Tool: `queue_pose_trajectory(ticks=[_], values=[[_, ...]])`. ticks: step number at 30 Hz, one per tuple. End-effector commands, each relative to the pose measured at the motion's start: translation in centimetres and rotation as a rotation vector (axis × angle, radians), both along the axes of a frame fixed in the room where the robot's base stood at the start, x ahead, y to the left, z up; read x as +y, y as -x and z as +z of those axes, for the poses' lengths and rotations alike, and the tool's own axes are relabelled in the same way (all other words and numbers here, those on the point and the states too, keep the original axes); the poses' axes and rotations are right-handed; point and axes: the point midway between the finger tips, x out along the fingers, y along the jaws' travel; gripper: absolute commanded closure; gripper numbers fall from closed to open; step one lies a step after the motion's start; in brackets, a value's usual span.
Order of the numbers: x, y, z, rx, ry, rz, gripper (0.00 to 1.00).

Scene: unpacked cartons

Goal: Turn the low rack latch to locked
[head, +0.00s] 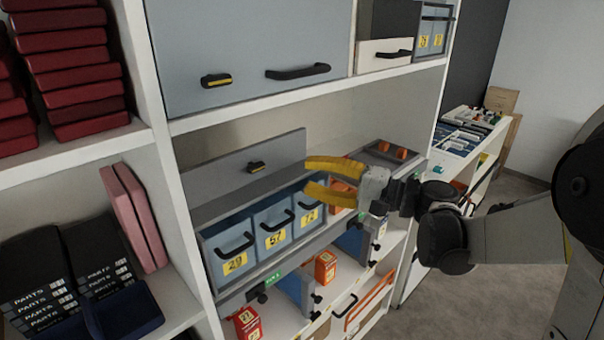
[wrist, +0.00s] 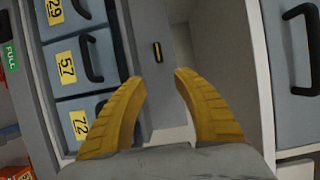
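The low rack latch (head: 257,167) is a small black knob with a yellow stripe on a grey panel (head: 225,178) that stands behind the blue bins of the low rack. Its stripe looks nearly level in the head view. In the wrist view the latch (wrist: 157,52) lies straight ahead, between and beyond the fingertips, its stripe running roughly up and down. My gripper (head: 308,175) has two curved yellow fingers, spread and empty. It is to the right of the latch, apart from it. The open fingers also show in the wrist view (wrist: 157,78).
Blue bins (head: 272,234) numbered 29, 57 and 72 stand in front of the panel. A similar latch (head: 216,80) and a black handle (head: 298,71) are on the upper blue door. The white shelf edge (head: 290,97) runs above my gripper. Orange boxes (head: 326,267) sit below.

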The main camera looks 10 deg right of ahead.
Motion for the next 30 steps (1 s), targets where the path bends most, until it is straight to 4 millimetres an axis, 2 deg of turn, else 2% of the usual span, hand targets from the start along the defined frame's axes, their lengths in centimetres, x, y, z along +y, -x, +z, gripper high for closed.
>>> queue_pose_trajectory(ticks=[7,10,14,17,20,24,27,30], values=[[0.2,0.1,-0.2,0.003,0.010,0.000,0.64],[1.1,1.0,-1.7,0.025,0.077,0.001,0.64],[3.1,4.1,-6.2,0.077,0.298,-0.002,0.64],[3.6,7.9,-11.0,0.109,0.537,-0.006,0.64],[2.6,11.8,-15.4,0.115,0.786,-0.011,0.64],[-0.6,16.8,-20.5,0.081,1.122,-0.016,0.64],[-3.1,19.4,-22.8,0.041,1.321,-0.018,0.64],[-5.0,20.9,-24.0,0.000,1.465,-0.021,0.64]])
